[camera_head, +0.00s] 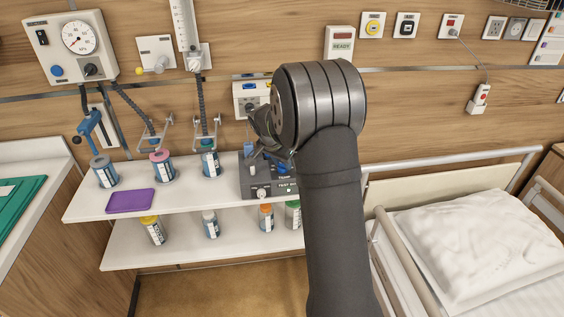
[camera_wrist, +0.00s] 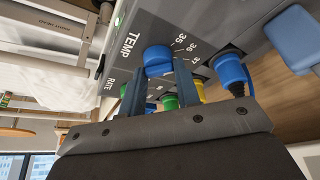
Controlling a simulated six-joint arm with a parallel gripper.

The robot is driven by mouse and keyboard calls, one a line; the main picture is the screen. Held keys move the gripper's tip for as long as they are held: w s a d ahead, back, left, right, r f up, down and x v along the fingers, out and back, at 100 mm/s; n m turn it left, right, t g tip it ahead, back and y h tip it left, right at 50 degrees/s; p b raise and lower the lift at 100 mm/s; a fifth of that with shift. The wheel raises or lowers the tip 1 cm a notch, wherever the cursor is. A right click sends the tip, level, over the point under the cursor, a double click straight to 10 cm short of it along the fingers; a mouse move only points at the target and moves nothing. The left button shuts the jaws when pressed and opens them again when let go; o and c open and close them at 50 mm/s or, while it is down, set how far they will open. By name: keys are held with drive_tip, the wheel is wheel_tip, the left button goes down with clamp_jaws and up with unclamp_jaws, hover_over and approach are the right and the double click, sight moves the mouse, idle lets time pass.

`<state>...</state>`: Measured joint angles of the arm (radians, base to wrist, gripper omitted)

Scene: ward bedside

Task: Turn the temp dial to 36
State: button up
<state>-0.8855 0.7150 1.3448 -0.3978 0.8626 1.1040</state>
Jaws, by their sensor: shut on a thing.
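The grey unit (camera_wrist: 190,22) fills the upper part of the wrist view, with the lettering TEMP and the numbers 35, 36 and 37 on its face. The blue temp dial (camera_wrist: 158,57) sits beside these numbers. My gripper (camera_wrist: 161,72) is shut on the dial, one finger on each side of it. Which number the dial points to I cannot tell. In the head view the grey unit (camera_head: 256,186) stands on the upper white shelf, partly behind my arm. My gripper's fingertips and the dial are hard to make out there.
The wrist view shows a blue connector (camera_wrist: 231,70) right of the dial, with green (camera_wrist: 170,102) and yellow (camera_wrist: 199,88) parts nearby. In the head view several labelled bottles and a purple item (camera_head: 130,201) are on the shelves. A bed with a pillow (camera_head: 478,245) stands at right.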

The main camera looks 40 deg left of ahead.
idle(0.4)
drive_tip(key=o, duration=1)
drive_tip(key=shift+c, duration=0.2)
drive_tip(key=v, duration=1.7)
drive_tip(key=shift+r, duration=0.25)
drive_tip(key=shift+f, duration=0.1)
drive_tip(key=x, duration=1.7)
drive_tip(key=shift+f, duration=0.15)
